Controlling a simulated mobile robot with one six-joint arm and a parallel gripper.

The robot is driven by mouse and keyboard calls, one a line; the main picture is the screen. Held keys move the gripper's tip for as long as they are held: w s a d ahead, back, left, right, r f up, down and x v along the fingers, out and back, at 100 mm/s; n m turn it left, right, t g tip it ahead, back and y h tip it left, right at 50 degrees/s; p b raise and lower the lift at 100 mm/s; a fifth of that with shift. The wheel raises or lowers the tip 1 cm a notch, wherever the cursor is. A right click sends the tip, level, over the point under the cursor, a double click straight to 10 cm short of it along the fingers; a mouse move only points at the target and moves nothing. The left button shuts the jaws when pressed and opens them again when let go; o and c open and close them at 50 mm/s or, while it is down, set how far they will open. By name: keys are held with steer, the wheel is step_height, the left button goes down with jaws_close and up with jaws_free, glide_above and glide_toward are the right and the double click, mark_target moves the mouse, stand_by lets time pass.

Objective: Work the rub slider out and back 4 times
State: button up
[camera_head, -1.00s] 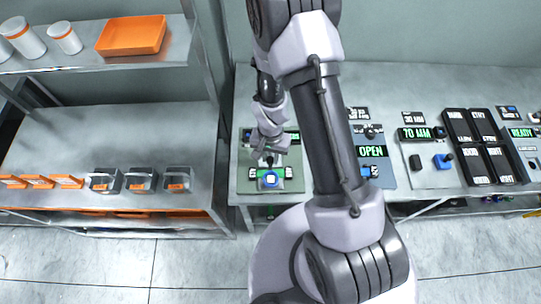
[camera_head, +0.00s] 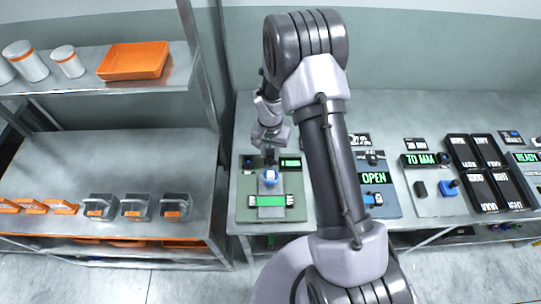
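Right of my arm are a panel reading OPEN (camera_head: 374,179), a 70 MM panel (camera_head: 426,160) and black trays (camera_head: 482,172). A left rack (camera_head: 150,164) holds grey bins (camera_head: 134,209) and an orange tray (camera_head: 134,61). Its metal post (camera_head: 198,70) stands near the board.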

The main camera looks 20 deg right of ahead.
steer(key=shift+o, duration=1.4)
steer(key=shift+f, duration=0.1)
step_height(320, 180, up, 18)
steer(key=p, duration=0.2)
steer(key=shift+f, duration=0.25)
